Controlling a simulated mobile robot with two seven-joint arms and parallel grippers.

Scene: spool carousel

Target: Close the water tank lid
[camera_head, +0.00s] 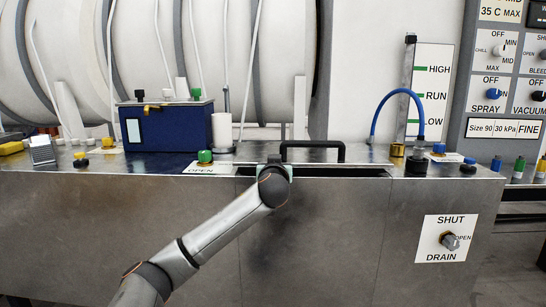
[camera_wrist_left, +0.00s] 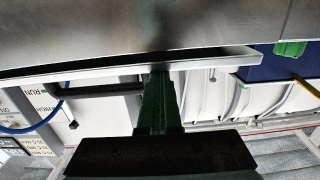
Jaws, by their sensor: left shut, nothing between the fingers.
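The water tank lid (camera_head: 362,163) is a flat metal plate with a black bar handle (camera_head: 312,145), set in the top of the steel tank (camera_head: 330,235). A dark gap shows between the lid's front edge and the tank front. My left gripper (camera_head: 275,166) is at that front edge, left of the handle, and my wrist partly hides it. In the left wrist view, which looks upside down, its green fingers (camera_wrist_left: 158,103) are together and empty, with tips at the lid's edge (camera_wrist_left: 205,62); contact cannot be told. The handle also shows there (camera_wrist_left: 95,89).
A blue box (camera_head: 165,130) and a green knob (camera_head: 205,156) stand left of the lid. A blue hose (camera_head: 397,92) and brass fitting (camera_head: 397,150) stand right of it. A drain knob (camera_head: 450,241) projects from the tank front. Space before the tank is clear.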

